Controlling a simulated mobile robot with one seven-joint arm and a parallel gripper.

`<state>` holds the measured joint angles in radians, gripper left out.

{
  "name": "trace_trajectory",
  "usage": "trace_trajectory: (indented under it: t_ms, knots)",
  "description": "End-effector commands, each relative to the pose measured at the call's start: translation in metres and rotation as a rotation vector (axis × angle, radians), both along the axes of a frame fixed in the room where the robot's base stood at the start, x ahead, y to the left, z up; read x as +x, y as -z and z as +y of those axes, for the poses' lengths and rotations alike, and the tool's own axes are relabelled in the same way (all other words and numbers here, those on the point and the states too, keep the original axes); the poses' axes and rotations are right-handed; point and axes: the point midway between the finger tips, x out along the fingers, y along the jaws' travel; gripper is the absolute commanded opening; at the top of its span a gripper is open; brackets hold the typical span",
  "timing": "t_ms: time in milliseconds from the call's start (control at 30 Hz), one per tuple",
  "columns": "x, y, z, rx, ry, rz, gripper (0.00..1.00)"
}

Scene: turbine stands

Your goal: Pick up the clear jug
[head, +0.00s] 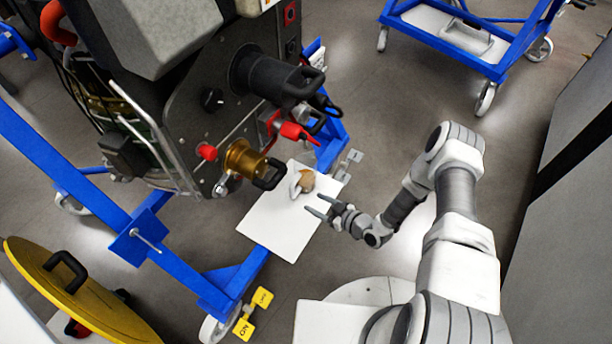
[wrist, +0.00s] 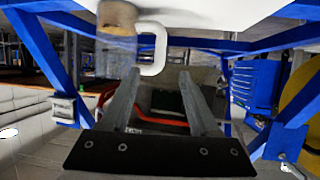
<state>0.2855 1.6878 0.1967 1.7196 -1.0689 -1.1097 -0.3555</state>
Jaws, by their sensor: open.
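The likely clear jug is a small vessel with a tan part (head: 306,179) and a white loop handle (head: 294,184). It stands on a white board (head: 275,225) beside the machine. In the wrist view, which looks upside down, the jug's tan and see-through body (wrist: 117,18) is at the top left, its white handle (wrist: 161,48) beside it. My gripper (head: 316,204) is open and empty, just right of and below the jug in the head view. Its fingers (wrist: 160,78) show in the wrist view, pointing towards the handle side. They look apart from the jug.
A turbine machine (head: 215,120) with a brass fitting (head: 243,160) overhangs the board on a blue frame (head: 235,275). Small clear brackets (head: 350,160) sit at the board's right edge. A blue cart (head: 440,35) stands behind. A grey cabinet (head: 570,230) is at the right.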

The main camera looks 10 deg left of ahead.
Motion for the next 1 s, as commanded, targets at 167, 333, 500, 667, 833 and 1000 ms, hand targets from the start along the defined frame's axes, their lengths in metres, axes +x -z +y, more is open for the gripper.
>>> trace_trajectory:
  t_ms: [167, 333, 500, 667, 833, 1000]
  knots:
    - [0.022, 0.019, 0.031, 0.0, -0.003, 0.0, 0.62]
    - [0.041, 0.031, 0.057, 0.0, -0.001, 0.0, 0.62]
    - [0.053, 0.038, 0.072, -0.001, 0.0, 0.001, 0.62]
    - [0.058, 0.04, 0.079, -0.002, -0.001, 0.001, 0.62]
    - [0.073, 0.045, 0.1, 0.0, 0.0, 0.0, 0.62]
    - [0.083, 0.051, 0.114, -0.001, 0.0, 0.0, 0.62]
